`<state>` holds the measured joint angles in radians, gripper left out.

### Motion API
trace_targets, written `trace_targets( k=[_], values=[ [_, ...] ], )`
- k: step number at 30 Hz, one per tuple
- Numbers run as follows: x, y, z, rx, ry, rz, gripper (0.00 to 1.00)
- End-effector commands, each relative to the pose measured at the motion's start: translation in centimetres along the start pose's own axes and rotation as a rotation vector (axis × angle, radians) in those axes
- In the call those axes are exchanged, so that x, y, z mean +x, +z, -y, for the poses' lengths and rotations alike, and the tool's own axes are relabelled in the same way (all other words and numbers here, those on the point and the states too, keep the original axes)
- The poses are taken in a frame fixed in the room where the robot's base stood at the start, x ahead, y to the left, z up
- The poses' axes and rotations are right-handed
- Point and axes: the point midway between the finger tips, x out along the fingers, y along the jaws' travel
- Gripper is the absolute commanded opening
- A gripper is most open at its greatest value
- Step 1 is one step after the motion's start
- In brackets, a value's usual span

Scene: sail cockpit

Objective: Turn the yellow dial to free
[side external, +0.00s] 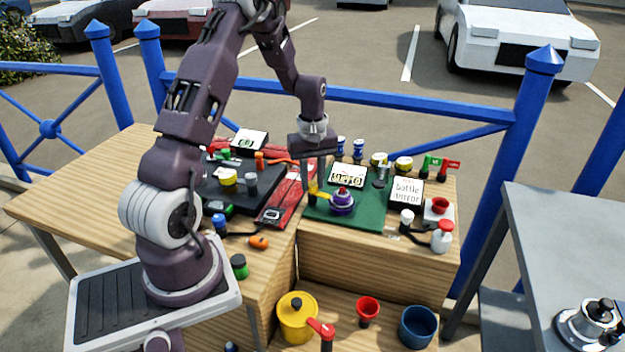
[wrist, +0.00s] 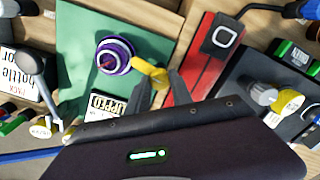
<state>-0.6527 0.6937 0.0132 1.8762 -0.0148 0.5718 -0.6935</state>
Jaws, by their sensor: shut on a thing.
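A purple, ringed drum (wrist: 115,54) with a red centre sits on the green mat (wrist: 75,75). A yellow handle (wrist: 150,72) reaches from beside the drum to my fingertips. My gripper (wrist: 158,84) points down over the mat and is shut on the yellow handle's end; the fingers partly hide it. In the side view, my gripper (side external: 312,178) stands left of the drum (side external: 342,201). Another yellow knob (side external: 228,177) sits on the black panel to the left and also shows in the wrist view (wrist: 289,102). I cannot read the word free anywhere.
A white label plate (side external: 347,176) stands behind the drum, and a lettered white box (side external: 407,191) to its right. A red board (side external: 284,200) lies left of the mat. Several small knobs and bottles crowd the bench edges. A blue railing (side external: 400,103) runs behind.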

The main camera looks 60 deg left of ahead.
Motion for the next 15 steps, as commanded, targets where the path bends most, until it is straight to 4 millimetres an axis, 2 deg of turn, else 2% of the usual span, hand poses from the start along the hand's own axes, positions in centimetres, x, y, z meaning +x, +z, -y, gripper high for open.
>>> trace_targets(
  k=[15],
  values=[
    [-0.10,0.00,-0.05,0.478,0.002,0.000,0.00]
  ],
)
